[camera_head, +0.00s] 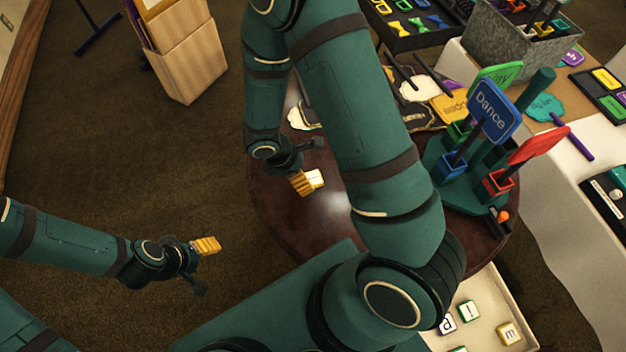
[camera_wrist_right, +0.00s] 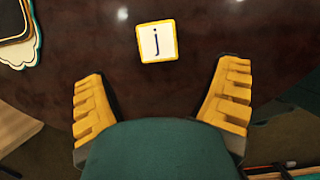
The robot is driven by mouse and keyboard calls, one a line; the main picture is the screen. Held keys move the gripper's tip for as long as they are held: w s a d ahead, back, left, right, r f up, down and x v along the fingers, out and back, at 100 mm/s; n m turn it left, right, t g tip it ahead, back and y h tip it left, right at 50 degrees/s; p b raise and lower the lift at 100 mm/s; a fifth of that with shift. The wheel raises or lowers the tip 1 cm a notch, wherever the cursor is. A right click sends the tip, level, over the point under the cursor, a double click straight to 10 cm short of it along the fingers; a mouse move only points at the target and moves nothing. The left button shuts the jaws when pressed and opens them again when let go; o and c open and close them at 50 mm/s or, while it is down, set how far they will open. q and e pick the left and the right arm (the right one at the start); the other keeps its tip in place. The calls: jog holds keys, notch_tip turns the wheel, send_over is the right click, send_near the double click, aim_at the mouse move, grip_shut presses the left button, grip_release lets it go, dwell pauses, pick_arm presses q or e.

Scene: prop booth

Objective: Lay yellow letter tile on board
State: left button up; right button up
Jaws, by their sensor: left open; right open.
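A yellow-edged tile with a dark letter j on its white face (camera_wrist_right: 157,42) lies on the dark round table. In the head view the tile (camera_head: 316,179) is partly covered by a finger of my right gripper (camera_head: 310,163). In the right wrist view my right gripper (camera_wrist_right: 162,75) is open and empty, with the tile just beyond and between its fingertips, not visibly touching. My left gripper (camera_head: 208,266) is open and empty, away from the table above the brown floor. I cannot tell which thing is the board.
A pale tray (camera_head: 488,290) at the lower right holds several letter tiles, partly hidden by my right arm. A green stand (camera_head: 466,195) with coloured signs sits on the table's right side. Flat cut-out signs (camera_head: 418,90) lie at the back. The table's front left is clear.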

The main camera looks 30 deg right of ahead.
aim_at(310, 179)
jog(key=shift+b+x, duration=0.85)
jog(key=shift+x, duration=2.05)
jog(key=shift+w, duration=0.1)
jog(key=shift+c, duration=0.4)
jog(key=c, duration=1.1)
jog(key=shift+r, duration=0.1)
